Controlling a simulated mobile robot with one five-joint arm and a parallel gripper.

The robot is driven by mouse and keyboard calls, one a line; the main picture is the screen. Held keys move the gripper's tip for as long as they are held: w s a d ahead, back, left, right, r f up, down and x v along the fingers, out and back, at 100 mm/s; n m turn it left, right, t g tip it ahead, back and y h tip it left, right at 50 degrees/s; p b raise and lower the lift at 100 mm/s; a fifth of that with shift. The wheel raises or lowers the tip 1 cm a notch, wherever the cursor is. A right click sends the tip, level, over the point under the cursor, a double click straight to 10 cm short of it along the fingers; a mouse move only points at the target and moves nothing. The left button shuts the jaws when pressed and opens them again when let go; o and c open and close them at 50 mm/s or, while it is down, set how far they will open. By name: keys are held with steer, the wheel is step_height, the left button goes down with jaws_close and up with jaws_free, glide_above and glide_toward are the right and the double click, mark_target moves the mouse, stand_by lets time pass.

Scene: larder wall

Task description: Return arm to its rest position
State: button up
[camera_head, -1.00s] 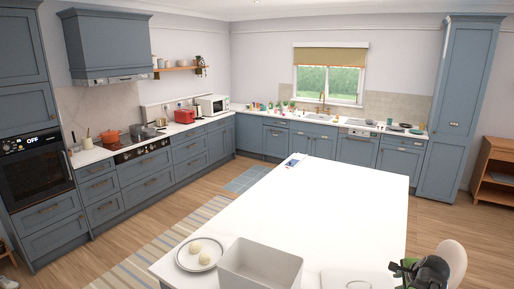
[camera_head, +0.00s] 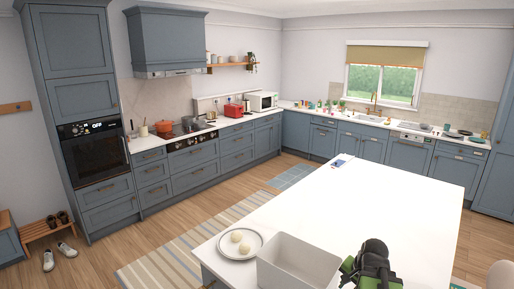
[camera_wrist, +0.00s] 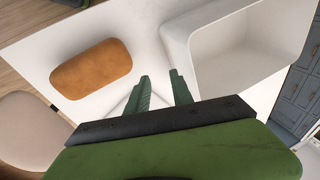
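My gripper (camera_wrist: 160,76) shows in the wrist view as two green fingers with a gap between them, open and empty. It hangs over the white island top (camera_wrist: 150,30), between an orange-brown loaf-like object on the left and a white bin on the right. In the head view my green and black arm end (camera_head: 370,266) stands at the lower right, beside the white bin. The fingertips are hard to make out there.
The white bin (camera_head: 297,262) and a plate (camera_head: 240,243) with two pale round items (camera_head: 236,236) stand on the near island end. The loaf-like object (camera_wrist: 92,69) lies on the island. A pale chair (camera_wrist: 32,130) is close by. The far island top (camera_head: 390,200) is mostly clear.

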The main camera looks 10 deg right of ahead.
steer(key=a+f+n+g, duration=0.1)
steer(key=a+n+g, duration=0.2)
steer(key=a+n, duration=1.7)
steer(key=a+f+m+b, duration=0.3)
steer(key=f+m+b, duration=0.1)
steer(key=f+b, duration=0.3)
steer(key=a+f+m+b, duration=0.4)
steer(key=f+b, duration=0.2)
steer(key=f, duration=0.1)
steer(key=shift+b, duration=0.4)
